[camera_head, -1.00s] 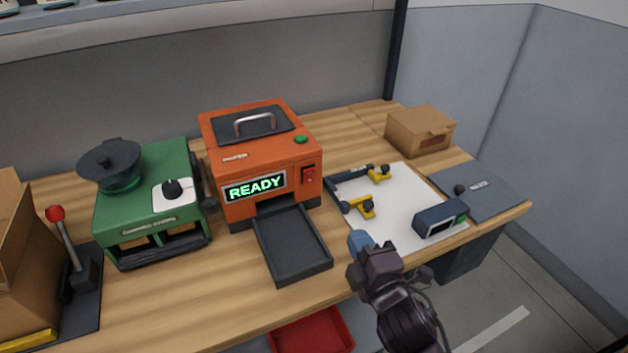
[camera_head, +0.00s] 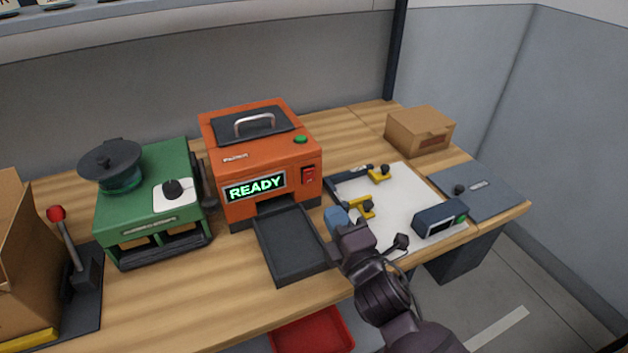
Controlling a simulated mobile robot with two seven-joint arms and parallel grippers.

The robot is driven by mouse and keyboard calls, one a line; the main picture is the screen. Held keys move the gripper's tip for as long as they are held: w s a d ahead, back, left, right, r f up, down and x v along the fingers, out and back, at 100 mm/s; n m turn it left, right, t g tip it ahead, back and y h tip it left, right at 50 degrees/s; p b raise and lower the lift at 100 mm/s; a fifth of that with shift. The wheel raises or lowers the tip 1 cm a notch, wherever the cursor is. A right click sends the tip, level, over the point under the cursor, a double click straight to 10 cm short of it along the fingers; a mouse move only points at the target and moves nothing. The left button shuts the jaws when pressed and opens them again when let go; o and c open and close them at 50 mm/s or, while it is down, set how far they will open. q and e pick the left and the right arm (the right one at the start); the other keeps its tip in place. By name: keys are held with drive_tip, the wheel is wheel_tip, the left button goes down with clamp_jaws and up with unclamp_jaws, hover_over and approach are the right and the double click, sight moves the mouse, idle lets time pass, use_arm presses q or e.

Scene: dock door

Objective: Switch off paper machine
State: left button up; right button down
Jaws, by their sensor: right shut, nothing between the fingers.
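The orange paper machine (camera_head: 262,158) stands on the workbench at the middle of the head view. Its display (camera_head: 255,187) shows READY in green. A red rocker switch (camera_head: 308,174) is on its front right, and a green button (camera_head: 300,139) is on its top. A dark output tray (camera_head: 291,245) extends from its front and looks empty. My right gripper (camera_head: 338,222) is shut and empty, with blue fingertips just right of the tray and below the red switch, apart from the switch. My left gripper is not in view.
A green machine (camera_head: 150,205) with a dial stands to the left, beside a red-knobbed lever (camera_head: 66,235). A white board (camera_head: 397,190) with yellow clamps and a small dark device (camera_head: 440,218) lie to the right. A cardboard box (camera_head: 420,131) stands behind. A red bin (camera_head: 313,331) is below the bench edge.

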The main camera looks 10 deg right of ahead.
sight(310, 170)
drive_tip(key=x, duration=0.8)
drive_tip(key=shift+x, duration=0.9)
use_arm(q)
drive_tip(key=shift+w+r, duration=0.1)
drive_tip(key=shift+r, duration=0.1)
use_arm(e)
drive_tip(key=shift+w+r+p, duration=0.1)
drive_tip(key=shift+r+p, duration=0.05)
drive_tip(key=shift+p, duration=0.2)
drive_tip(key=r+g+p, duration=0.1)
drive_tip(key=p, duration=0.2)
drive_tip(key=shift+w, duration=0.2)
drive_tip(key=shift+f, duration=0.2)
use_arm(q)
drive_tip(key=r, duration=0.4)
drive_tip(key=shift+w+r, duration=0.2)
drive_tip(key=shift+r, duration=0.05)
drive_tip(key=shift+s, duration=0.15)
use_arm(e)
drive_tip(key=shift+d, duration=0.1)
